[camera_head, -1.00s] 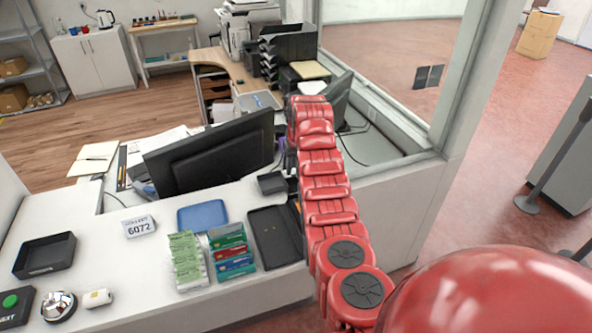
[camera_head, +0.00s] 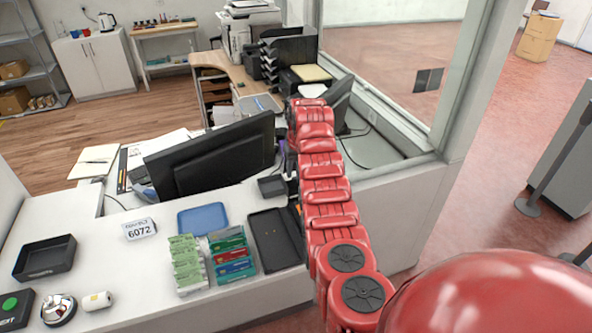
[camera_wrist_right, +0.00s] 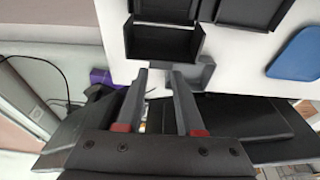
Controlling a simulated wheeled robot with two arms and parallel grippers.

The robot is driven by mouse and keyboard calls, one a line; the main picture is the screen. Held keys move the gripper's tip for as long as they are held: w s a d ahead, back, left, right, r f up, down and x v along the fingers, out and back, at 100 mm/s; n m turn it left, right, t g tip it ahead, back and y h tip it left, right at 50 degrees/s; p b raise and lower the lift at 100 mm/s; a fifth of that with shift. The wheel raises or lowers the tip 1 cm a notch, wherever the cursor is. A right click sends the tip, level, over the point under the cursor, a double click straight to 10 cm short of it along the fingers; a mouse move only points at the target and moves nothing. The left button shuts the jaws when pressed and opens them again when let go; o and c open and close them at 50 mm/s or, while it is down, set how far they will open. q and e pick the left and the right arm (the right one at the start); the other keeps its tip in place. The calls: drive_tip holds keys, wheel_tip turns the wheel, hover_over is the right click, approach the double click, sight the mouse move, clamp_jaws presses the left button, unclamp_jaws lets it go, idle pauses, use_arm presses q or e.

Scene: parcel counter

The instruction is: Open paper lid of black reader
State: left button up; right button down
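A small black unit (camera_head: 271,186), which looks like the reader, stands on the white counter beside the monitor. In the right wrist view, what appears to be the same unit (camera_wrist_right: 165,42) lies just beyond the fingertips, with a grey flap-like piece (camera_wrist_right: 196,73) at its near edge. I cannot tell whether that piece is the paper lid. My right gripper (camera_wrist_right: 158,72) is open, its two fingers apart with nothing clearly held. The right fingertip overlaps the grey piece; contact is unclear. In the head view my red right arm mostly hides the gripper. My left gripper is not in view.
A long black tray (camera_head: 277,238), a blue tray (camera_head: 202,216) and colored packets (camera_head: 232,253) lie on the counter. A purple item (camera_wrist_right: 101,77) and a cable are near the gripper.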

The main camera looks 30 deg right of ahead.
drive_tip(key=c, duration=0.8)
unclamp_jaws()
drive_tip(key=shift+w+r, duration=0.15)
drive_tip(key=shift+o, duration=1.4)
drive_tip(key=shift+r, duration=0.1)
drive_tip(key=b+v, duration=0.3)
drive_tip(key=v, duration=0.2)
drive_tip(key=b+v, duration=0.1)
drive_tip(key=v, duration=1.1)
drive_tip(key=shift+b, duration=0.3)
